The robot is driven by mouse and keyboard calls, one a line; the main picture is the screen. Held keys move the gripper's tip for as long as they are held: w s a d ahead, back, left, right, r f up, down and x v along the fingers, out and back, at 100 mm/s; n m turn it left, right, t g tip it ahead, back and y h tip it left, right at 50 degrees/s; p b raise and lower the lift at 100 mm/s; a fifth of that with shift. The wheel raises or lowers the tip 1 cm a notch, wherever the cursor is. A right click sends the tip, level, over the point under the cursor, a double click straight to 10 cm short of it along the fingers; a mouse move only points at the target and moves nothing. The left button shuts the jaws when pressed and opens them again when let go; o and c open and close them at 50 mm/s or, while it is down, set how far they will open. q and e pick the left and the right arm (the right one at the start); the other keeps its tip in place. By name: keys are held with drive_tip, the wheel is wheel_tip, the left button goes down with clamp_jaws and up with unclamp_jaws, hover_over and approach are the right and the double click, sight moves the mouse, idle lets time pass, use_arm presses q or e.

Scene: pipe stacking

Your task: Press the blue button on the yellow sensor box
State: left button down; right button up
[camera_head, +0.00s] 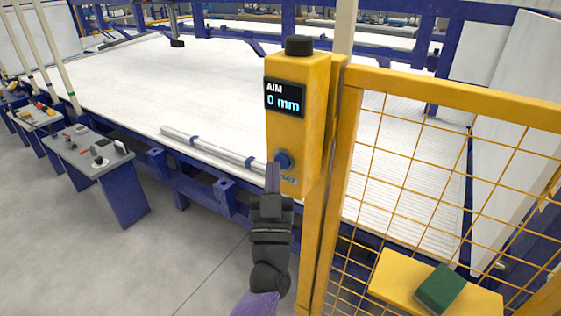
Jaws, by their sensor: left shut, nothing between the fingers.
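The yellow sensor box (312,128) is mounted upright on a yellow post in the middle of the head view. It has a black knob on top and a display (284,99) reading "AIM 0 mm". The blue button (283,158) is low on its front face. My left gripper (273,166) is shut and empty, pointing upward. Its fingertips overlap the lower edge of the blue button in the picture; I cannot tell whether they touch it. They partly cover the lettering under the button. My right gripper is not in view.
A yellow mesh fence (410,165) stands right of the box. A silver pipe (210,146) lies along the front edge of the white table (150,75). Grey control consoles (88,148) stand at left. A green block (440,289) sits on a yellow surface at lower right.

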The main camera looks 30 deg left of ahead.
use_arm(q)
drive_tip(key=shift+w, duration=0.35)
idle(0.3)
drive_tip(key=shift+s, duration=0.1)
drive_tip(key=shift+s+p, duration=0.45)
drive_tip(key=shift+s, duration=0.25)
drive_tip(key=s, duration=0.1)
drive_tip(key=s+p, duration=0.1)
drive_tip(key=s, duration=0.1)
drive_tip(key=s+p, duration=0.1)
drive_tip(key=s, duration=0.1)
drive_tip(key=shift+a, duration=0.25)
drive_tip(key=shift+f, duration=0.1)
idle(0.5)
